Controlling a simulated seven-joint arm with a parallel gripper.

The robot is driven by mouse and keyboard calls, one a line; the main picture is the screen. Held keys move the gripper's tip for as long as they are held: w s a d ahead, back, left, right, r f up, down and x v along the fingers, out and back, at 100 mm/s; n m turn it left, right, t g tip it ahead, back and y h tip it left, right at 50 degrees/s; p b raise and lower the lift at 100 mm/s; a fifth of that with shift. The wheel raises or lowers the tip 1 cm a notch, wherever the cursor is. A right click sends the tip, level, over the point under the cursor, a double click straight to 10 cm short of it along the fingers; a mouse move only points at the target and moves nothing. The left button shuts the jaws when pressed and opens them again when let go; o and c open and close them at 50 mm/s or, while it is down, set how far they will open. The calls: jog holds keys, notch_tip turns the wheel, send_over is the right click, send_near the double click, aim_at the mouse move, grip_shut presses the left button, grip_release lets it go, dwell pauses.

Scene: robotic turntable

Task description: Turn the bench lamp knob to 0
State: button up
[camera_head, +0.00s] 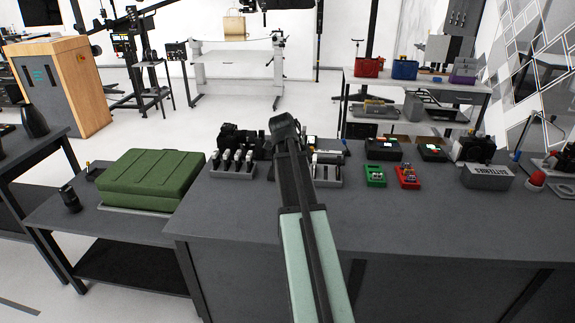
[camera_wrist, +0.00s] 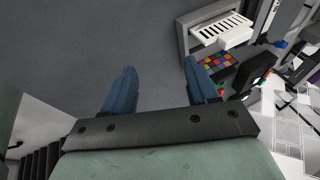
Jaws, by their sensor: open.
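I cannot pick out the bench lamp or its knob with certainty in either view. My gripper (camera_wrist: 161,82) shows in the wrist view, with two blue fingers spread wide apart and only bare grey surface between them. It holds nothing. In the head view my arm reaches forward over the dark workbench (camera_head: 420,215), and its fingers are not clearly visible there. The arm hides part of the middle of the bench.
Close to my right finger in the wrist view are a grey rack with white pieces (camera_wrist: 222,30) and a coloured grid (camera_wrist: 217,66). The bench also holds a green tray (camera_head: 375,176), a red tray (camera_head: 407,176) and a grey bin (camera_head: 487,177). The bench front is clear.

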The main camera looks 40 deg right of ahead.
jog(key=w+d+r+m+t+y, duration=0.2)
jog(key=w+d+r+t+y, duration=0.2)
jog(key=w+d+r+y, duration=0.45)
jog(key=shift+h, duration=0.45)
jog(key=x, duration=1.6)
jog(key=shift+a+f, duration=0.3)
jog(key=c, duration=1)
jog(key=shift+c, duration=0.2)
